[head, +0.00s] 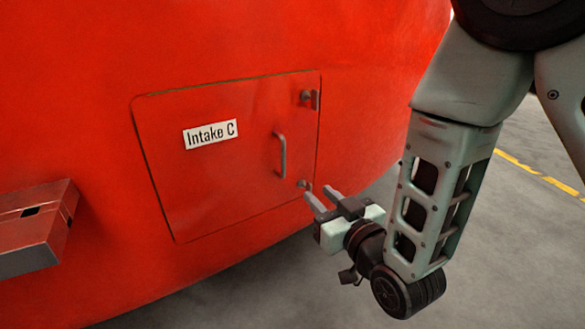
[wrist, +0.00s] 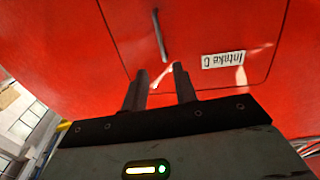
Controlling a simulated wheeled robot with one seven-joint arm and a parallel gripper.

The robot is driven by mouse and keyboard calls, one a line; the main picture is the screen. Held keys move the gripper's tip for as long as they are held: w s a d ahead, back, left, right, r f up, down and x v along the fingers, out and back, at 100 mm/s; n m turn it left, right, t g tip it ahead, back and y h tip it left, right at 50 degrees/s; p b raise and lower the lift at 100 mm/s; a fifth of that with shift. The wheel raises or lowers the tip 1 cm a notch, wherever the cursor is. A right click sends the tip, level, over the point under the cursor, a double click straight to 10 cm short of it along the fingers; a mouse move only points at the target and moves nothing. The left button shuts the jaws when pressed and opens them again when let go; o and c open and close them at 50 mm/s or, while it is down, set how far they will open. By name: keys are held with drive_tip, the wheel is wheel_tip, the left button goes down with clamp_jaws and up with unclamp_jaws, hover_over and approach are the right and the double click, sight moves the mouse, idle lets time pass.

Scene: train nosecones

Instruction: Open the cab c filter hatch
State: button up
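The hatch (head: 220,190) is a red panel in the red nosecone, with a white "Intake C" label (head: 210,132). It looks shut and flush. A grey bar handle (head: 281,155) stands upright near its right edge, with small metal fittings above (head: 310,98) and below (head: 304,185) it. My gripper (head: 319,202) is near the hatch's lower right corner, below and right of the handle. Its two fingers (wrist: 159,88) are apart with nothing between them. In the wrist view the handle (wrist: 160,36) lies beyond the fingertips, and the label (wrist: 223,60) appears upside down.
A red box-like part with a grey edge (head: 35,230) juts from the nosecone at the left. Grey floor (head: 500,260) lies open to the right, with a yellow line (head: 540,177). My arm fills the right side of the head view.

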sight(284, 160)
drive_tip(key=p+x, duration=0.1)
drive_tip(key=x, duration=1.6)
drive_tip(key=shift+w, duration=0.15)
drive_tip(key=shift+c, duration=0.2)
drive_tip(key=shift+a, duration=0.1)
clamp_jaws()
